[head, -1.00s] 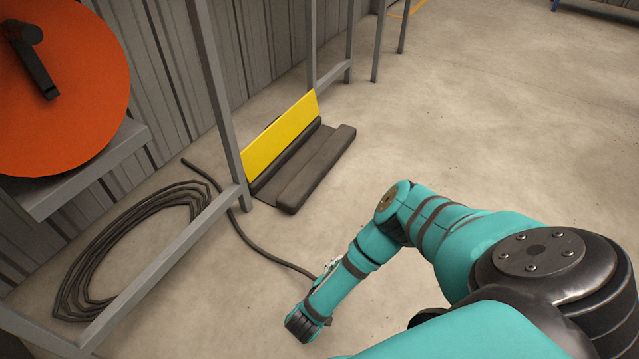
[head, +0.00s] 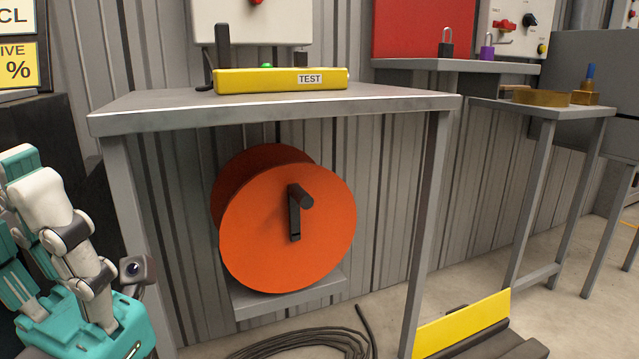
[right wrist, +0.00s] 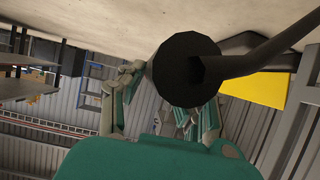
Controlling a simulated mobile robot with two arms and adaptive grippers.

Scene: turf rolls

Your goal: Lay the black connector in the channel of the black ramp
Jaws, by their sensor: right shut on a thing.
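The black connector (right wrist: 182,72) shows in the right wrist view as a dark round end with a thick cable running off to the right. My right gripper (right wrist: 158,78) is shut on it; the connector hides part of the fingers. The black ramp (head: 515,350) is at the bottom right of the head view, cut off by the frame edge, with its yellow lid (head: 465,325) standing up. I cannot see its channel clearly.
A grey bench (head: 275,105) with a yellow TEST bar (head: 280,81) stands ahead. An orange reel (head: 288,226) sits on its low shelf. Coiled cable (head: 290,345) lies on the floor beside the ramp. A bench leg (head: 427,235) rises near the yellow lid.

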